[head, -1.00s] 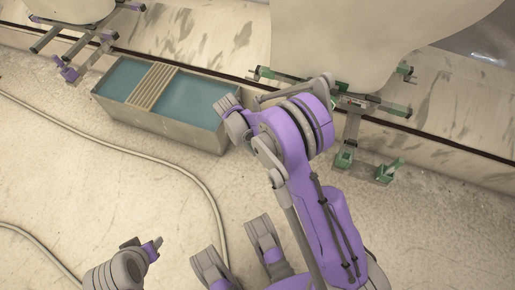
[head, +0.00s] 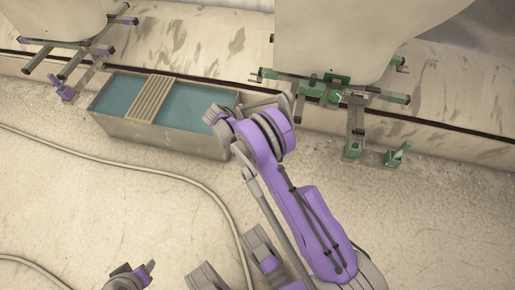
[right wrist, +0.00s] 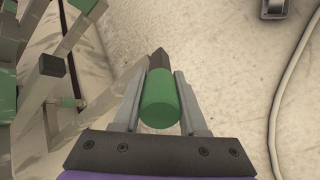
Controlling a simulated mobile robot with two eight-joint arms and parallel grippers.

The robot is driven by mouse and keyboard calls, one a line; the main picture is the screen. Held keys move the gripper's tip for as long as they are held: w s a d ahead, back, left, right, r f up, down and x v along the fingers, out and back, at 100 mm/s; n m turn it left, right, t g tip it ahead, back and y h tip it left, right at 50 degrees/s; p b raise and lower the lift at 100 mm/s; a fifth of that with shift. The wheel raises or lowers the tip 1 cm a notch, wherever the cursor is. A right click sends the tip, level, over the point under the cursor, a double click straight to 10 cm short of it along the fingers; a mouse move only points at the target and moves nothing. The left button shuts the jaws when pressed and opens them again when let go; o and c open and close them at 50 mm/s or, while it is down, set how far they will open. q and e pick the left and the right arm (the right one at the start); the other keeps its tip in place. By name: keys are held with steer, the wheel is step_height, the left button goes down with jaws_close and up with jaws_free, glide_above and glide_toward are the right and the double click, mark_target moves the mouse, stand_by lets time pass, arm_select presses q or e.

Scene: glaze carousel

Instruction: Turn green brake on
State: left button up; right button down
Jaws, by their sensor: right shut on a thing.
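A green-marked frame (head: 355,100) stands under a large pale rounded body at the upper right of the head view. Two green-marked parts sit low by it, a foot (head: 352,149) and a small bracket (head: 398,155). I cannot tell which part is the brake. My right gripper (head: 287,98) is just left of the frame. In the right wrist view, its fingers are shut on a green cylinder (right wrist: 160,100) with a dark end. My left gripper (head: 150,268) is at the lower left of the head view, far from the frame; its jaw opening is unclear.
A trough (head: 165,140) of blue-green liquid with a slatted board (head: 150,98) stands left of my right arm. A similar purple-marked frame (head: 75,65) is at the upper left. A pale hose (head: 200,185) crosses the floor. The floor at right is clear.

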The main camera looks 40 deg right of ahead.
arm_select(q)
steer(key=shift+w+a, duration=0.15)
steer(key=shift+a, duration=0.25)
arm_select(e)
steer(key=shift+a+f+g, duration=0.1)
steer(key=shift+f+g, duration=0.05)
steer(key=shift+g, duration=0.15)
steer(key=shift+c, duration=2.2)
jaws_free()
steer(key=shift+w, duration=0.1)
arm_select(q)
steer(key=shift+r+p, duration=0.55)
steer(key=shift+p, duration=0.2)
arm_select(e)
steer(key=v, duration=1)
steer(key=shift+w+a, duration=0.2)
steer(key=shift+a, duration=0.15)
